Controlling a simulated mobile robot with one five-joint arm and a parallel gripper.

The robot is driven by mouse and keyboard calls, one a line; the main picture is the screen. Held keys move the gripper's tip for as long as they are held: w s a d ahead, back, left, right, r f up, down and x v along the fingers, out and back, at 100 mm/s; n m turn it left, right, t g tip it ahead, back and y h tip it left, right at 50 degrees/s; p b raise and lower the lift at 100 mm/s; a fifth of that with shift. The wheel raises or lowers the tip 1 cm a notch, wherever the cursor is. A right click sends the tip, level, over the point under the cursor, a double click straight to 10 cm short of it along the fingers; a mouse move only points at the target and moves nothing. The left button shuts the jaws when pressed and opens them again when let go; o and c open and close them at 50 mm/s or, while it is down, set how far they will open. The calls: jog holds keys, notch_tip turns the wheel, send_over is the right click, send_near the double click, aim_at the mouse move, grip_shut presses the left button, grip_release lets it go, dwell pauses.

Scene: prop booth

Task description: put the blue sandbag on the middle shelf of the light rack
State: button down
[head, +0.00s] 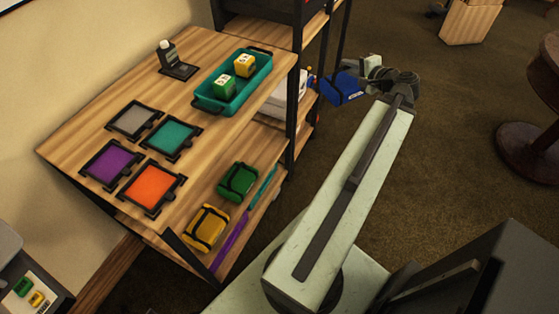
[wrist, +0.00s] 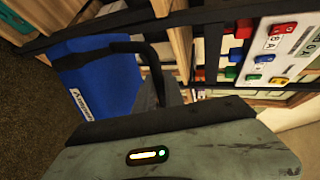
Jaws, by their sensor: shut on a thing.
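The blue sandbag (head: 340,89) hangs at my gripper (head: 362,72), at the far end of my arm in the head view. In the wrist view the sandbag (wrist: 98,78) is large at the left, with a black strap and a white label. My gripper is shut on it; the fingertips are mostly hidden. A rack with black posts and light wood shelves (head: 267,31) stands left of the bag, beyond the near table. Its lower shelves are partly hidden by the table and posts. I cannot tell which level the bag faces.
A round dark table (head: 530,130) stands right. The carpet between is clear.

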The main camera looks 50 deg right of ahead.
jog(key=a+f+n+y+b, duration=0.2)
jog(key=a+f+y+b, duration=0.1)
jog(key=f+b, duration=0.75)
jog(key=a+f+n+y+b, duration=0.2)
jog(key=a+f+y+b, duration=0.1)
jog(key=f+b, duration=0.75)
jog(key=a+f+n+y+b, duration=0.2)
jog(key=a+f+b, duration=0.2)
jog(key=f+b, duration=0.6)
jog(key=a+r+b+x, duration=0.1)
jog(key=b+x, duration=0.2)
jog(key=x, duration=1.6)
jog(key=shift+w+y, duration=0.2)
jog(key=shift+y, duration=0.2)
jog(key=c, duration=1.4)
grip_release()
jog(key=shift+a+r, duration=0.1)
jog(key=shift+c, duration=0.2)
jog(key=shift+s, duration=0.1)
